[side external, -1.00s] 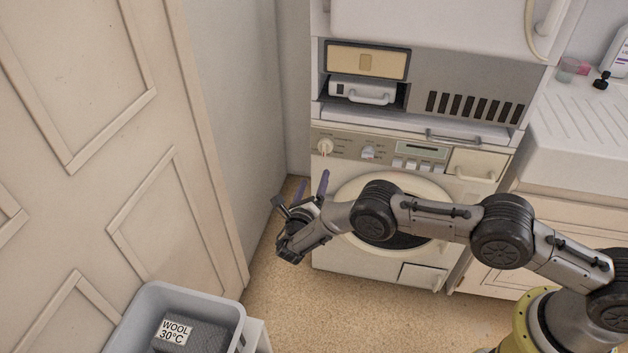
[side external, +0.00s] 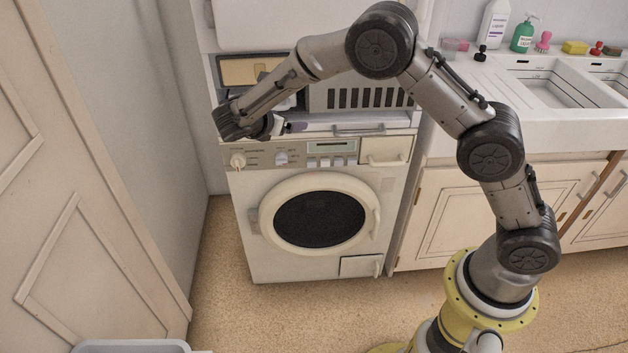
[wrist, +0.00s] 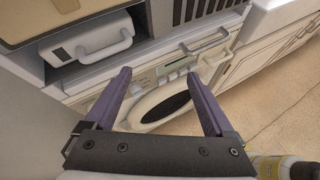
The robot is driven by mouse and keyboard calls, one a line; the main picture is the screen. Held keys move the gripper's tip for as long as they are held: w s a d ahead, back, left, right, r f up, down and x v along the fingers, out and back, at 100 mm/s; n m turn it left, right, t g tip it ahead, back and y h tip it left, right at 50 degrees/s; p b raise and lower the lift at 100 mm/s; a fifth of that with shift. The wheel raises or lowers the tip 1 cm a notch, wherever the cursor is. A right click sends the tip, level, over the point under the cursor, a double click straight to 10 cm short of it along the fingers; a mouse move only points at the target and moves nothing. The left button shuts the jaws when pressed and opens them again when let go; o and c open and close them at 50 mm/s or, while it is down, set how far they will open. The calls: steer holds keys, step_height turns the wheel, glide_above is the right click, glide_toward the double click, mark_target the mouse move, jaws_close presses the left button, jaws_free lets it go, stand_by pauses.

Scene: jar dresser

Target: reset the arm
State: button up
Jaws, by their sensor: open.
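My gripper (wrist: 152,95) is open and empty, its two purple fingers spread apart in the wrist view. In the side external view it hangs at the upper left of the washing machine (side external: 290,180), in front of the shelf opening. In the wrist view the washing machine's round door (wrist: 160,108) shows between and beyond the fingers. My arm is raised and bent, rising from the yellow base.
The niche above the machine holds a white box with a handle (wrist: 88,45). A drawer handle (wrist: 206,42) sticks out nearby. The sink counter (side external: 500,95) with bottles (side external: 495,25) stands right, a panelled door (side external: 60,200) left. The floor (side external: 290,310) in front is mostly clear.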

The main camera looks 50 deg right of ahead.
steer(key=s+d+r+m+g+y, duration=0.1)
steer(key=s+r+m+y, duration=0.15)
steer(key=s, duration=0.35)
steer(key=s+d+r+m+y, duration=0.1)
steer(key=s+r+m, duration=0.3)
steer(key=s, duration=0.3)
steer(key=s+d+r+m+g+y, duration=0.1)
steer(key=s+d+r+m+y, duration=0.1)
steer(key=s+r+m, duration=0.3)
steer(key=s+a+f+m+t+y, duration=0.1)
steer(key=s+a+m+t+y, duration=0.1)
steer(key=s, duration=0.7)
steer(key=s+a+m+t+y, duration=0.1)
steer(key=s+a+m+y, duration=0.2)
steer(key=s+m, duration=0.3)
steer(key=s+y, duration=0.1)
steer(key=s, duration=0.2)
steer(key=shift+s+a+f+m+t, duration=0.25)
steer(key=shift+s+f+m+t, duration=0.1)
steer(key=shift+s+t, duration=0.05)
steer(key=shift+c, duration=0.2)
